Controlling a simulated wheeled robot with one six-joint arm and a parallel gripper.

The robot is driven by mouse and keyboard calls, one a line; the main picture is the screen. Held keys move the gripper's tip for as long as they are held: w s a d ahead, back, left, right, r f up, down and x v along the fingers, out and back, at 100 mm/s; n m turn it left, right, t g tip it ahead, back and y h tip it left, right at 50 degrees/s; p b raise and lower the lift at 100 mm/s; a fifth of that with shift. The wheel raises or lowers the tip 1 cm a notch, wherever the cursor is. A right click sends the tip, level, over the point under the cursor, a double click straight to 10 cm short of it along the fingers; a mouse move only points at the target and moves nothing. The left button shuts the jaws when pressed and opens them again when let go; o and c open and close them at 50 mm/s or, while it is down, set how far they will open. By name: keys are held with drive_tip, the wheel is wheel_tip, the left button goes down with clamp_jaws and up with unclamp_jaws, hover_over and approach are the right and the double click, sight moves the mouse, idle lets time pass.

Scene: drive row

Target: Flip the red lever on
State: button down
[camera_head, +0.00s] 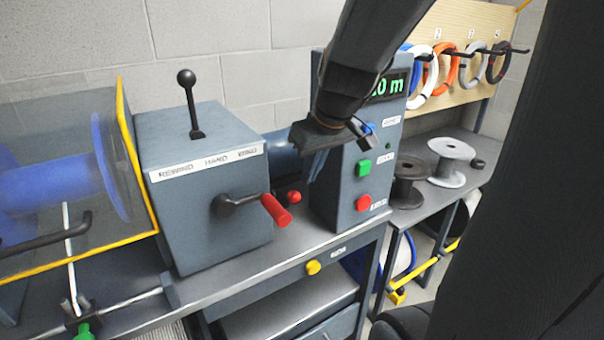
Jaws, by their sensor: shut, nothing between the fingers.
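A red grip (276,210) sits on a dark crank arm at the front of a grey box (209,225). A smaller red knob (293,197) shows just behind that grip, on a short dark stem; most of its base is hidden. I cannot tell from this view which way it is set. My gripper (315,167) is shut and empty, pointing down in front of the left side of the grey control panel (366,150). It is above the red knob and apart from it.
A black ball-topped lever (187,78) stands on the box. The panel has a green button (364,167) and a red button (364,202). A yellow knob (313,267) is on the bench front. Spools (451,160) stand at right; a clear guard (60,110) is at left.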

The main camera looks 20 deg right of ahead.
drive_tip(key=shift+s+d+r, duration=0.1)
drive_tip(key=shift+s+r, duration=0.2)
drive_tip(key=shift+s, duration=0.2)
drive_tip(key=shift+s+d+r, duration=0.1)
drive_tip(key=shift+s+r, duration=0.15)
drive_tip(key=shift+s, duration=0.25)
drive_tip(key=shift+s, duration=0.1)
